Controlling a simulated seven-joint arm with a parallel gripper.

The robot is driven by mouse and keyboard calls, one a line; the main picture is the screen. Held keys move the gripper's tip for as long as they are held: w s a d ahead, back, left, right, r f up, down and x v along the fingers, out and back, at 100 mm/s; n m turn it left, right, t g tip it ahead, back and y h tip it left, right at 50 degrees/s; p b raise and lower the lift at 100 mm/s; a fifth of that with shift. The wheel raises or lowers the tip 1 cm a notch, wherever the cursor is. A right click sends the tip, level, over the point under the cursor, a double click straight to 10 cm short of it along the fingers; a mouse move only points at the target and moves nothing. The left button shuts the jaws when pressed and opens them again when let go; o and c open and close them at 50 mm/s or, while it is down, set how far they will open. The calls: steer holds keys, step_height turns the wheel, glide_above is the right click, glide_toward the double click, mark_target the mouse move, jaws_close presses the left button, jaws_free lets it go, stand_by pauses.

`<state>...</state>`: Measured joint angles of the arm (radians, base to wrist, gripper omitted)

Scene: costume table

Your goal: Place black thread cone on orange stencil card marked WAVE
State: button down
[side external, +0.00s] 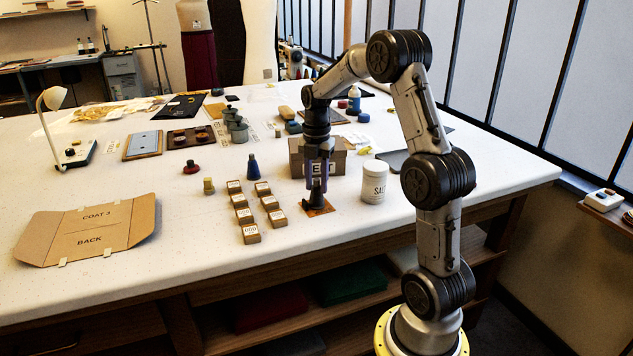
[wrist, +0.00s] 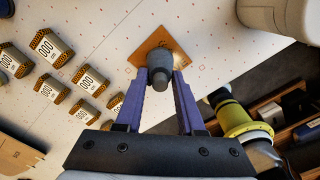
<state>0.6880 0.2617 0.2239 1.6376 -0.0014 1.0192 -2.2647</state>
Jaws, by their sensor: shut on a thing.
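The black thread cone (side external: 316,193) is upright over the orange stencil card (side external: 320,208), in the side view. My gripper (side external: 317,177) is above the card with its fingers around the cone's upper part. In the wrist view, the gripper (wrist: 162,80) is shut on the cone (wrist: 160,72), and the orange card (wrist: 150,47) lies beneath it. The cone's base appears within the card's outline. I cannot tell whether it touches the card.
Several small labelled blocks (side external: 247,215) stand left of the card. A white jar (side external: 374,182) stands close on the right, and a cardboard box (side external: 338,161) just behind. A blue cone (side external: 253,169) and a red-and-black spool (side external: 191,167) stand farther left. The table's front edge is near.

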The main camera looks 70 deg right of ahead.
mark_target(316, 180)
steer(key=shift+f, duration=0.15)
steer(key=c, duration=0.5)
jaws_free()
step_height(316, 180, up, 12)
steer(key=s+a+r+m+t, duration=0.1)
steer(key=a+r+m, duration=0.1)
steer(key=a, duration=0.3)
steer(key=s+a+r+m, duration=0.1)
steer(key=a+m, duration=0.1)
steer(key=a, duration=0.3)
steer(key=s+a+f+m+t, duration=0.1)
steer(key=s+a+f+m, duration=0.1)
steer(key=s+a+m, duration=0.2)
steer(key=s+a+f+m+t, duration=0.1)
steer(key=s+a+m+t, duration=0.1)
steer(key=s+a+m, duration=0.3)
steer(key=s+a+f+m+t, duration=0.1)
steer(key=s+a+f+m, duration=0.1)
steer(key=s+a+m, duration=0.3)
steer(key=shift+a+f+t, duration=0.15)
steer(key=shift+a, duration=0.55)
steer(key=shift+a+f+t, duration=0.15)
steer(key=shift+a, duration=0.55)
